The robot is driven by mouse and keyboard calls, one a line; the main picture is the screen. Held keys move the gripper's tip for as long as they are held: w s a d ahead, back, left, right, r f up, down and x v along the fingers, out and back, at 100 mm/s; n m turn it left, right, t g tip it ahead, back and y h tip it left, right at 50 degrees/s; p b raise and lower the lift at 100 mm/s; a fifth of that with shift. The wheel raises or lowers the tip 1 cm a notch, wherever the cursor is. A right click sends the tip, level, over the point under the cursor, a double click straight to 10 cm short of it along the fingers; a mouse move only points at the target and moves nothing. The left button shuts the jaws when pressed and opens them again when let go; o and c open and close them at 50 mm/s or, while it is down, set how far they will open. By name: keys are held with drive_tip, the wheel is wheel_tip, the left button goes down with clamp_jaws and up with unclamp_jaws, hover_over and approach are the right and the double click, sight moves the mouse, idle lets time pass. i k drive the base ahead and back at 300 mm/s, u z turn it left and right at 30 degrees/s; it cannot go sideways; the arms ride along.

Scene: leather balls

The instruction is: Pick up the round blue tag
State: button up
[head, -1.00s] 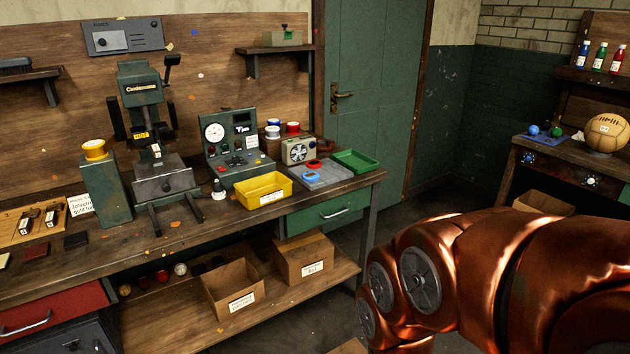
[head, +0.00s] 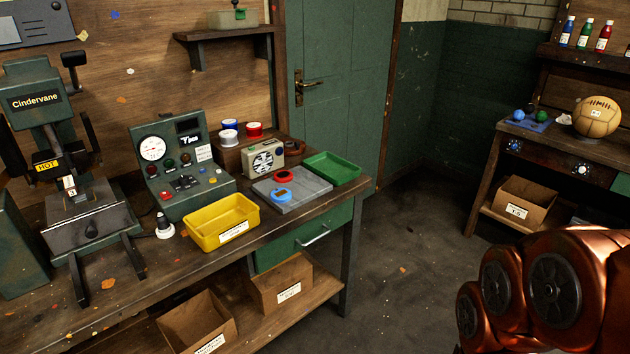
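The round blue tag (head: 281,195) lies on a flat grey slab (head: 313,187) near the right end of the workbench. It looks like a blue disc with a darker mark in its middle. A similar red tag (head: 284,176) lies just behind it on the same slab. The copper-coloured links of my arm show at the lower right, well apart from the tag. My gripper is out of view.
A yellow tray (head: 213,240) stands left of the slab, a green tray (head: 345,179) right of it. A small radio (head: 264,160) stands behind. A control box (head: 205,185) and a press (head: 92,225) stand further left. Open floor (head: 400,270) lies right of the bench.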

sight(278, 196)
drive_tip(key=i, duration=0.75)
drive_tip(key=u, duration=0.95)
drive_tip(key=i, duration=0.6)
drive_tip(key=u, duration=0.65)
